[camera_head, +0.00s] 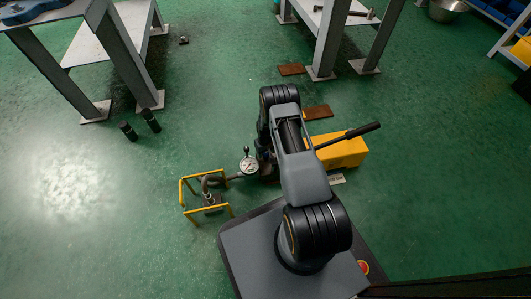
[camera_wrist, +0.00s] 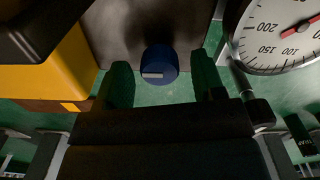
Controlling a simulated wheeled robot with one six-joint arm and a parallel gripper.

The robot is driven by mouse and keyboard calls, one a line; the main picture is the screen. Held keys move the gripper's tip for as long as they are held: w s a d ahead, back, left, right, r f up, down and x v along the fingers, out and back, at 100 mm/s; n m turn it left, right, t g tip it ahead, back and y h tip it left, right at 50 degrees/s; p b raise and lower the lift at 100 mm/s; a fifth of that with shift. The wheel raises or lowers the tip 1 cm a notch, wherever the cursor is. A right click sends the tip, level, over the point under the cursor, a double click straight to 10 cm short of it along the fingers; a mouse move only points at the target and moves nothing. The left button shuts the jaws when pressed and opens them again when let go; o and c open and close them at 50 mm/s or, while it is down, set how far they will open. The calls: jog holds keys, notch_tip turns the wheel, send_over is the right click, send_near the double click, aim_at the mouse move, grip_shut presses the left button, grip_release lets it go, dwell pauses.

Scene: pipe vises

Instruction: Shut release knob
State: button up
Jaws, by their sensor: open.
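The release knob (camera_wrist: 159,62) is a dark blue round knob with a pale mark on its face, in the middle of the wrist view. My gripper (camera_wrist: 163,72) is open, with one dark finger to the left of the knob and one to the right. Gaps show between the knob and both fingers, so it is not clasped. Whether the knob's face touches anything of mine, I cannot tell. In the head view my arm hides the knob and my fingers. The yellow pump body (camera_head: 341,149) with its black lever (camera_head: 358,132) stands right of my arm.
A pressure gauge (camera_wrist: 280,32) lies close right of my fingers; it also shows in the head view (camera_head: 249,164). A yellow block (camera_wrist: 48,72) is close on the left. A yellow frame (camera_head: 205,198) stands left of the pump.

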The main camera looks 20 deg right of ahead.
jog(key=c, duration=0.9)
jog(key=shift+m, duration=0.3)
jog(key=m, duration=0.3)
jog(key=shift+m, duration=0.4)
jog(key=m, duration=0.9)
jog(key=shift+m, duration=2.2)
